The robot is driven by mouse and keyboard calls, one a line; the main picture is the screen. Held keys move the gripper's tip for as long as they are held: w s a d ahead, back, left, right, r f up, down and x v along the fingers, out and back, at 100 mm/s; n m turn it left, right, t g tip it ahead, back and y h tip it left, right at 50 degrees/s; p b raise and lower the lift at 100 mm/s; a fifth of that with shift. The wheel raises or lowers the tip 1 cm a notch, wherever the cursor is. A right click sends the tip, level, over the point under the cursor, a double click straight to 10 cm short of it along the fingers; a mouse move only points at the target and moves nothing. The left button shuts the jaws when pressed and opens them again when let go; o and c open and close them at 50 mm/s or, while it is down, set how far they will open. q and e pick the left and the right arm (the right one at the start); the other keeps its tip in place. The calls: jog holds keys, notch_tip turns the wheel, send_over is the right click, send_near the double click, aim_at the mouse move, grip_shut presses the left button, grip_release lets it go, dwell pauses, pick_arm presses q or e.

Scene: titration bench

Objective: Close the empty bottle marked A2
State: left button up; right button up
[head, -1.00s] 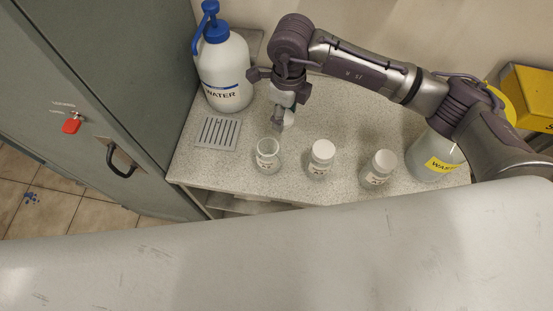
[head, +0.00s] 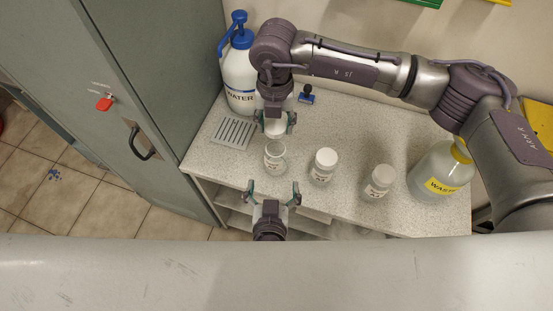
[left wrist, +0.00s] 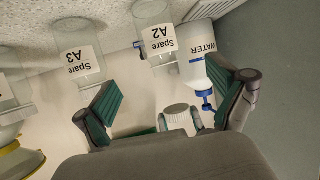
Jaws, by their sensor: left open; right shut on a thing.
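The open bottle marked A2 (head: 274,157) stands upright and looks empty on the bench, uncapped; in the left wrist view its label reads "Spare A2" (left wrist: 157,40). My right gripper (head: 276,124) is shut on a white cap (head: 275,128), held just behind the bottle in the head view. The cap also shows in the left wrist view (left wrist: 178,111). My left gripper (head: 272,190) is open and empty in front of the bottle, at the bench's front edge. Its spread fingers also show in the left wrist view (left wrist: 168,102), with the bottle beyond them.
Two white-capped bottles (head: 323,166) (head: 379,182) stand to the right, one labelled Spare A3 (left wrist: 78,58). The water bottle (head: 240,78) and slotted tray (head: 233,132) are at left, the waste bottle (head: 440,172) at right. A small blue object (head: 306,96) lies behind.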

pick_arm(q)
jog(key=x, duration=1.2)
jog(key=shift+f, duration=0.1)
jog(key=c, duration=1.8)
pick_arm(e)
send_over(275, 143)
jog(key=s, duration=0.3)
jog(key=shift+w+d+f, duration=0.1)
jog(key=shift+w+f, duration=0.05)
jog(key=shift+f, duration=1.15)
jog(key=shift+w+f, duration=0.1)
jog(key=shift+f, duration=1.15)
jog(key=shift+f, duration=0.85)
pick_arm(q)
grip_shut()
pick_arm(e)
jog(key=shift+f, duration=0.6)
